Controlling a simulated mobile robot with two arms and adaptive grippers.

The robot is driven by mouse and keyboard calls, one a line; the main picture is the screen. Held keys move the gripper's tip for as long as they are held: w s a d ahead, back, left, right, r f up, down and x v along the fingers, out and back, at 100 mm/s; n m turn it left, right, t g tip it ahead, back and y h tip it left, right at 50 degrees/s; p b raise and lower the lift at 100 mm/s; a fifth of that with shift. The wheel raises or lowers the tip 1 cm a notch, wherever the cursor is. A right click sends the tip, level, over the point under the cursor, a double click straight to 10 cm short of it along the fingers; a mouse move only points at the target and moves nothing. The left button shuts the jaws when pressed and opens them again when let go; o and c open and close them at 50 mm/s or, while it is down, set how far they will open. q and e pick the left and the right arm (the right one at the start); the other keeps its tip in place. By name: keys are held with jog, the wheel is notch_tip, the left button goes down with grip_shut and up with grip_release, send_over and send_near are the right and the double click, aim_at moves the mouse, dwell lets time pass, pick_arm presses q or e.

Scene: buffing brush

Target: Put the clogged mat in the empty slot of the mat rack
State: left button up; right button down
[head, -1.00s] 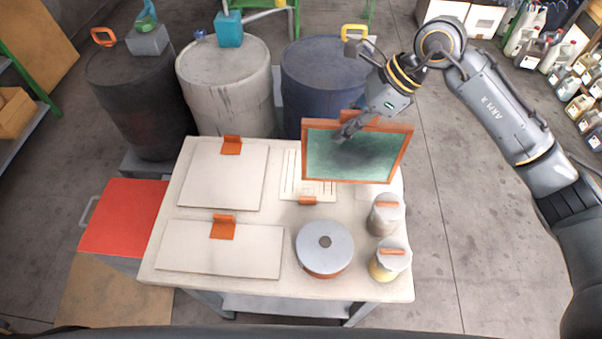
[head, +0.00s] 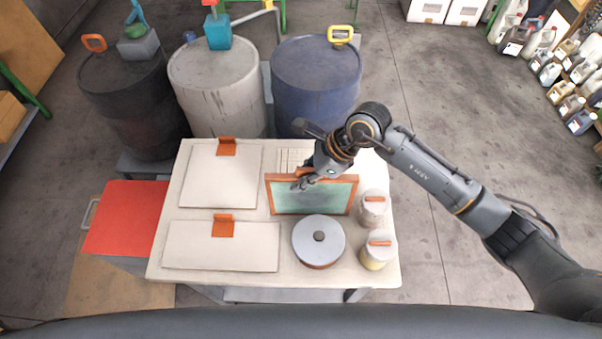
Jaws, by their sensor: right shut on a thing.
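My right gripper (head: 303,183) is shut on the top edge of a framed green panel (head: 310,199), which seems to be the clogged mat. The panel has a brown-orange wooden frame and a mottled green face turned to the camera. It stands steeply, over the right middle of the table. I cannot tell whether its lower edge touches the table. A cream slotted piece (head: 289,157), perhaps the mat rack, lies just behind it. The gripper and panel hide much of that piece, so its slots cannot be told apart. My left gripper is not in view.
The pale table (head: 210,282) holds two flat covers with orange tabs (head: 222,178) (head: 190,247). A round grey disc (head: 303,241) lies in front of the panel. Two lidded jars (head: 372,213) (head: 374,258) stand at the right. Large drums (head: 315,85) stand behind.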

jog(key=shift+f, duration=0.1)
jog(key=c, duration=1.3)
grip_release()
